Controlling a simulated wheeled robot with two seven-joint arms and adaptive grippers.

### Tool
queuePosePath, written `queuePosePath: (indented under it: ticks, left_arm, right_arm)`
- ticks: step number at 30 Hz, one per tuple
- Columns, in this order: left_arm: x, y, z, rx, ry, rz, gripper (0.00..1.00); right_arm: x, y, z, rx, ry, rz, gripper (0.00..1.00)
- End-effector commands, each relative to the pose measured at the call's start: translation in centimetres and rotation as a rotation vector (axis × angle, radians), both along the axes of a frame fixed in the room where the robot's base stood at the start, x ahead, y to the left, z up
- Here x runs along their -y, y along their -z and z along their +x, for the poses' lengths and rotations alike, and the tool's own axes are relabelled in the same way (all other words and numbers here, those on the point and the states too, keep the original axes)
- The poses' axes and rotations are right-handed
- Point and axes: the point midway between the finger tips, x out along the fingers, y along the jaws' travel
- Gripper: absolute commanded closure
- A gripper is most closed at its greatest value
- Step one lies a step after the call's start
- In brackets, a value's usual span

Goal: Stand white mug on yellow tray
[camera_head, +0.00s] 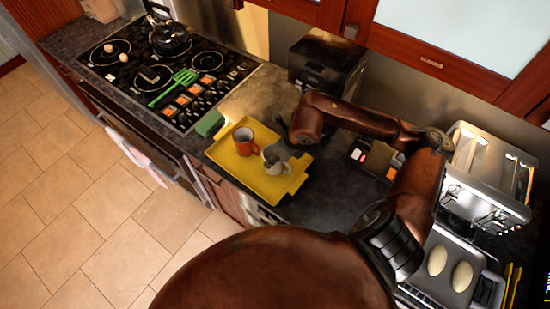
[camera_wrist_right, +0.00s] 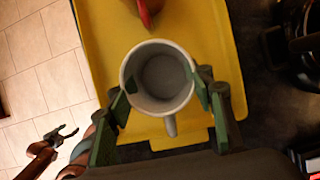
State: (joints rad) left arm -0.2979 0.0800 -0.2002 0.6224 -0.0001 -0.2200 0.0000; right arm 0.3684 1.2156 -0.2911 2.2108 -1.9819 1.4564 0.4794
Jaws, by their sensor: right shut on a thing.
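The white mug (camera_head: 283,168) is upright in my right gripper (camera_head: 274,155), over the right part of the yellow tray (camera_head: 232,167). In the right wrist view, I look into the open, empty mug (camera_wrist_right: 158,78), with a green-padded finger on each side of my right gripper (camera_wrist_right: 163,95). The mug's handle points toward the bottom of that view. Whether its base touches the tray (camera_wrist_right: 100,35) cannot be told. An orange-red mug (camera_head: 243,138) stands on the tray beside it. My left gripper (camera_wrist_right: 60,134) shows only in the right wrist view, low over the floor, open and empty.
A green block (camera_head: 209,123) lies by the tray's left edge. The stove (camera_head: 160,75) holds a kettle (camera_head: 170,38) and a green spatula (camera_head: 174,88). A black appliance (camera_head: 325,65) stands behind the tray. A toaster (camera_head: 490,175) is at right.

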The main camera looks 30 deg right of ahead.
Motion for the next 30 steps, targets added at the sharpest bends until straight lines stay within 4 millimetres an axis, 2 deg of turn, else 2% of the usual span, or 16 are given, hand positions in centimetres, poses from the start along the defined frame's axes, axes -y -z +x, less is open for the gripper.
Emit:
queuePosePath:
  ticks: [3, 6, 14, 15, 22, 30]
  left_arm:
    - [0.0, -0.4, -1.0, -0.012, -0.003, 0.000, 0.36]
    - [-0.1, -0.3, -1.4, -0.017, -0.003, 0.001, 0.36]
    - [0.0, 0.0, -0.5, -0.008, -0.001, 0.001, 0.36]
    - [0.0, 0.0, -0.4, -0.005, -0.001, 0.001, 0.36]
    - [0.0, -0.1, 0.1, 0.001, 0.000, 0.000, 0.36]
    - [0.0, -0.1, 0.0, 0.000, -0.001, 0.000, 0.36]
  right_arm:
    - [0.0, 1.4, 0.0, -0.001, 0.000, 0.002, 0.86]
    - [0.0, 1.6, 0.0, 0.001, 0.000, 0.000, 0.86]
    - [0.0, 1.9, 0.0, 0.001, 0.000, 0.000, 0.86]
    - [0.0, 2.0, 0.0, 0.000, 0.000, 0.000, 0.51]
    - [0.0, 1.9, 0.0, 0.000, 0.000, 0.000, 0.35]
    - [0.0, 1.8, 0.0, 0.000, 0.000, 0.000, 0.34]
